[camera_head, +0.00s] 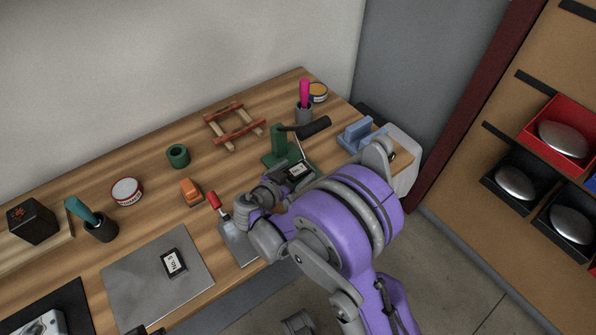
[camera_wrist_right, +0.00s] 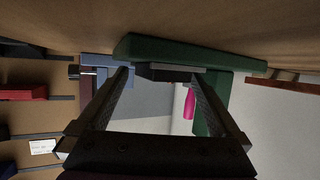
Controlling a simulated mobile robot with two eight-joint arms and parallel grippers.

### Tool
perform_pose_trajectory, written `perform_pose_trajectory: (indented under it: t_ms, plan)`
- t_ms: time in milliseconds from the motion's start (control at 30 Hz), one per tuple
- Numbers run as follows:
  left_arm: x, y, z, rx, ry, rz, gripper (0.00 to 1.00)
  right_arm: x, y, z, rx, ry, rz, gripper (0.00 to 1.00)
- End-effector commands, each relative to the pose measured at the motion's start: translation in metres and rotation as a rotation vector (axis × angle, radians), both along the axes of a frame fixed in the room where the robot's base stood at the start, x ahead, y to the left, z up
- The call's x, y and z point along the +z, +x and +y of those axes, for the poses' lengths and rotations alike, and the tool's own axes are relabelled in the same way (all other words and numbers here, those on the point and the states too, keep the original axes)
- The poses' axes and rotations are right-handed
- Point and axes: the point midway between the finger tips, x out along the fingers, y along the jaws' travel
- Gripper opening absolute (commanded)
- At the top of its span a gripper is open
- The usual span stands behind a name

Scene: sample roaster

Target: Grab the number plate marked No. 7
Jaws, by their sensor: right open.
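A small dark number plate with a white label (camera_head: 298,170) sits at the green press-like stand (camera_head: 277,152); I cannot read its mark. Another plate (camera_head: 173,262) lies flat on a grey metal sheet (camera_head: 135,282); its number is too small to read surely. My right gripper (camera_head: 278,186) is beside the green stand, partly hidden by my purple arm. In the right wrist view its fingers (camera_wrist_right: 165,90) are apart, with a dark plate edge (camera_wrist_right: 168,73) against the green base (camera_wrist_right: 190,52) just beyond them. A dark bit at the head view's bottom edge may be my left gripper.
A red-handled scraper (camera_head: 214,201), an orange block (camera_head: 191,191) and a green ring (camera_head: 178,155) lie left of the gripper. A wooden rack (camera_head: 236,136), a cup with a pink tool (camera_head: 304,114) and a blue holder (camera_head: 357,135) stand behind. Bare wood shows between them.

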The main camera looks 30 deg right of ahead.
Motion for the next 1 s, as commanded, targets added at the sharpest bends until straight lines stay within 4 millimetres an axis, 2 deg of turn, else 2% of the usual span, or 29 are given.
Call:
perform_pose_trajectory:
  t_ms: [200,233,767,1000]
  plan:
    - [0.0001,0.0000,0.0000,0.000,0.000,0.000,0.00,-0.0004,0.0005,-0.0012,0.000,0.000,0.000,1.00]
    - [0.0001,0.0000,0.0000,0.000,0.000,0.000,0.00,-0.0004,0.0004,-0.0011,0.000,0.000,0.000,0.96]
    - [0.0000,0.0000,0.0000,0.000,0.000,0.000,0.00,-0.0007,0.0006,-0.0007,0.001,0.001,0.000,0.01]
    - [-0.0001,0.0000,0.0000,0.000,0.000,0.000,0.00,-0.0007,0.0010,-0.0004,0.002,0.001,0.000,0.00]
